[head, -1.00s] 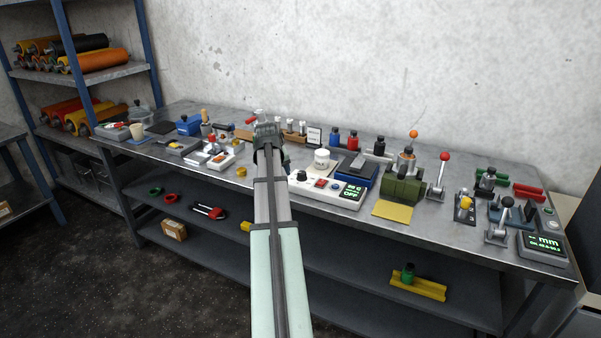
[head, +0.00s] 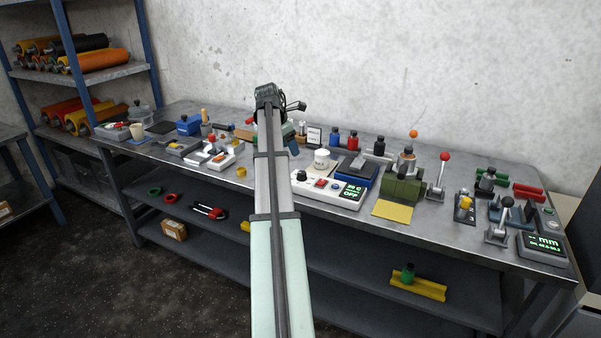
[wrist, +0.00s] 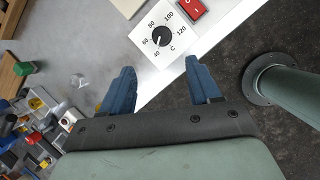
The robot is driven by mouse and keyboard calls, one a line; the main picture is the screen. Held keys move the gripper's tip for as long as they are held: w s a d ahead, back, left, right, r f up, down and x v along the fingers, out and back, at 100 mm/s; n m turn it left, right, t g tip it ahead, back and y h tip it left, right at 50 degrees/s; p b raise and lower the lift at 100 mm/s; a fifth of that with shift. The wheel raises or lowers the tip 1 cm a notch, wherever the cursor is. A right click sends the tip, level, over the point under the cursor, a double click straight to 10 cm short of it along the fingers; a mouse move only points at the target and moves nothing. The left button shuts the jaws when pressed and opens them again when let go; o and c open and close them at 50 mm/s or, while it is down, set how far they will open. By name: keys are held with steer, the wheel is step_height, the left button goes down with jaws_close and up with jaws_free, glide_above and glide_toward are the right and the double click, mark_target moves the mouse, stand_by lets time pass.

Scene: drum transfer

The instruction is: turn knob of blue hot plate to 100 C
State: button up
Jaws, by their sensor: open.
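The blue hot plate (head: 369,180) stands mid-bench, with a white control panel (head: 325,192) in front. Its black knob (head: 302,175) is at the panel's left end. In the wrist view the knob (wrist: 160,37) sits inside a dial marked 40 to 120 C; its white pointer mark seems to face the 40 side, but is small. My gripper (head: 283,103) is raised above the bench, up and left of the knob in the head view. In the wrist view its blue fingers (wrist: 162,78) are spread apart and empty, with the knob beyond the gap between them.
A red switch (wrist: 190,9) sits beside the dial, and a green display (head: 351,192) reads OFF on its lower line. A white container (head: 321,159) and a green device (head: 403,188) stand close by. Several small tools crowd the bench left of the panel.

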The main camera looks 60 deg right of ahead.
mark_target(301, 173)
steer(key=d+f, duration=0.1)
steer(key=f, duration=0.3)
steer(key=s+d+f+n, duration=0.1)
steer(key=d+f, duration=0.1)
steer(key=f, duration=0.2)
steer(key=s+d+f+n, duration=0.1)
steer(key=f, duration=0.4)
steer(key=shift+d, duration=0.4)
steer(key=shift+r, duration=0.1)
steer(key=c, duration=1)
